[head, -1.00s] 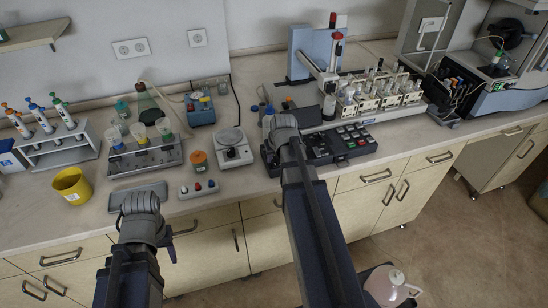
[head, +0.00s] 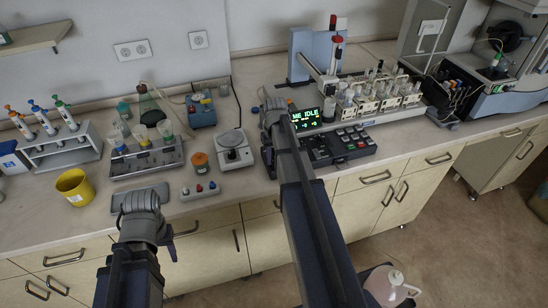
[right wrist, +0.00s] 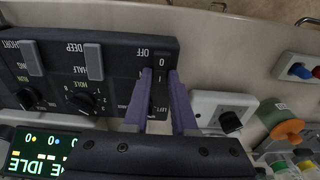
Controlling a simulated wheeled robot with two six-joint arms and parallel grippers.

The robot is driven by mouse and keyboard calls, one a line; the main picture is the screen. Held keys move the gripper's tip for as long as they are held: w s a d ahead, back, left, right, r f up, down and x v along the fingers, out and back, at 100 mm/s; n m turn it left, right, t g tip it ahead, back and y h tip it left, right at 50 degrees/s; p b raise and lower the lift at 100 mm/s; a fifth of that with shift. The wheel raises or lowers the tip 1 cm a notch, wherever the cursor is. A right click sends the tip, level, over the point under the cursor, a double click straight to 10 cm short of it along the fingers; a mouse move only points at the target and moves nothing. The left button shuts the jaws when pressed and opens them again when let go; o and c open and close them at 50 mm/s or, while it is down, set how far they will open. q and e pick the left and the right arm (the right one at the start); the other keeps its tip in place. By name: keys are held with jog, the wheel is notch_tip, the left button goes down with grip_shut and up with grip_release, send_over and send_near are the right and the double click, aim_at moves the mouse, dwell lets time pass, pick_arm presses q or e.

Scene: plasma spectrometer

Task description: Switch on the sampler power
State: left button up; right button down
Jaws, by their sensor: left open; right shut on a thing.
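The sampler's black control box (head: 352,143) stands at the front of the bench, and its panel (right wrist: 120,55) fills the upper left of the right wrist view. Near the panel's edge is the power switch (right wrist: 160,76), with OFF, 0 and I marks beside it. My right gripper (right wrist: 163,84) has its purple fingers closed around the switch; its tips partly hide it. The sampler display (head: 306,118) is lit green and reads IDLE; it also shows in the right wrist view (right wrist: 40,152). My left gripper (head: 138,192) is open, low over the bench's front left; its fingertips are hard to see.
A balance (head: 234,150), an orange-lidded jar (head: 200,162) and a small button box (head: 199,190) stand left of the control box. A yellow cup (head: 74,187) and pipette rack (head: 60,147) are further left. Sampler vial racks (head: 375,97) stand behind it.

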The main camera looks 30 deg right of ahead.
aim_at(274, 163)
jog(key=c, duration=0.7)
grip_release()
jog(key=shift+r, duration=0.15)
jog(key=r+p, duration=0.7)
jog(key=p, duration=0.1)
jog(key=shift+s+a+r, duration=0.1)
jog(key=shift+s+r, duration=0.15)
jog(key=shift+r, duration=0.05)
